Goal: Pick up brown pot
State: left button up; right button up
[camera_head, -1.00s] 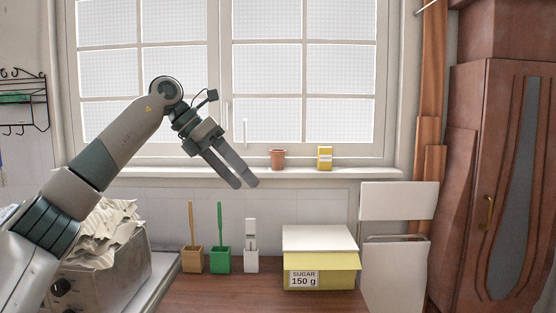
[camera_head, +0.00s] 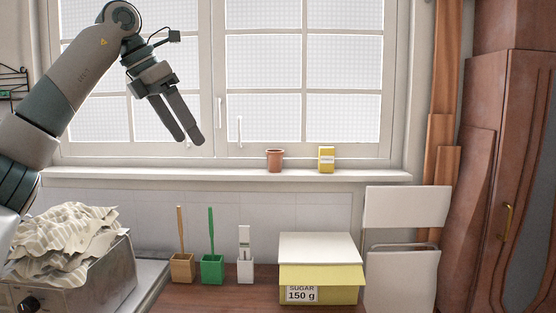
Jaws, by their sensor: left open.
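The brown pot (camera_head: 275,161) is a small terracotta pot standing upright on the white windowsill (camera_head: 230,175), near the middle of the view. My left gripper (camera_head: 190,141) is open and empty. In the picture it hangs left of the pot and a little higher, in front of the window, with its fingers pointing down and right. It is apart from the pot. My right gripper is not in view.
A yellow box (camera_head: 326,159) stands on the sill right of the pot. Below are a brown holder (camera_head: 182,268), a green holder (camera_head: 212,270), a white holder (camera_head: 245,270) and a sugar box (camera_head: 318,275). A white chair (camera_head: 403,208) and a wooden wardrobe (camera_head: 500,150) are right.

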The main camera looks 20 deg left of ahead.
aim_at(275, 156)
jog(key=i, duration=1.6)
